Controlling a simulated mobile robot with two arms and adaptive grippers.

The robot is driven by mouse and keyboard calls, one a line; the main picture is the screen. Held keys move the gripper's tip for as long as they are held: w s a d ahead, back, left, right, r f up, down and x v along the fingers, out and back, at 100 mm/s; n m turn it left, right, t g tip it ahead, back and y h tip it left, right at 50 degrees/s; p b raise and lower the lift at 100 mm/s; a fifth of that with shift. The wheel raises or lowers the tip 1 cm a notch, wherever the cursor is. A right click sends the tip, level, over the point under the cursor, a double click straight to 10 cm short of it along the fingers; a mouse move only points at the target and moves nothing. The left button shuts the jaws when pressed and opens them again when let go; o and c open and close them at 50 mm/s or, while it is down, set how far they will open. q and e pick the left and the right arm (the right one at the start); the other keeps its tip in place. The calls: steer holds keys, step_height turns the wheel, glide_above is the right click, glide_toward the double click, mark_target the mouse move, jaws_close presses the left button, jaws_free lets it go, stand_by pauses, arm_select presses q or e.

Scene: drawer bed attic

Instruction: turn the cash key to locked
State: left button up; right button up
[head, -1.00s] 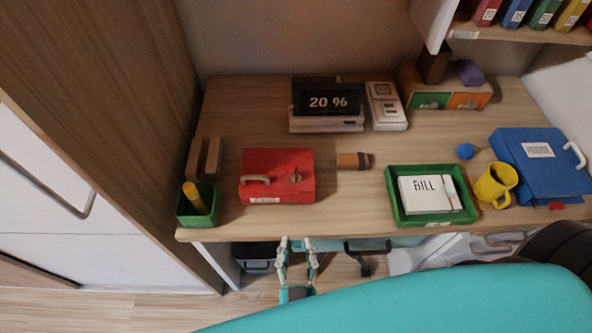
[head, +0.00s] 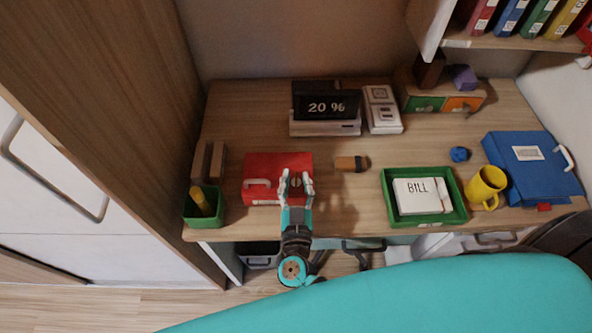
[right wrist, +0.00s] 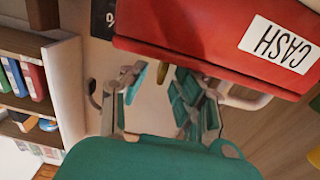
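The red cash box (head: 262,165) lies on the desk's left half, with a pale handle (head: 257,183) on its front left. In the right wrist view the box (right wrist: 205,30) fills the top right, with a white CASH label (right wrist: 279,45). My right gripper (head: 295,178) is open over the box's front right part, with the key between or just under its fingers and mostly hidden by them. In the right wrist view the fingers (right wrist: 160,95) are apart, and a small gold piece, probably the key (right wrist: 182,74), shows near one of them. My left gripper is out of view.
A brown cylinder (head: 351,163) lies right of the box. A green pen cup (head: 204,208) stands left, a 20 % display (head: 326,105) behind. A green tray (head: 460,212), yellow mug (head: 487,185) and blue binder (head: 535,168) are farther right.

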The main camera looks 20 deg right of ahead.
steer(key=shift+x, duration=0.85)
steer(key=shift+c, duration=0.3)
jaws_close()
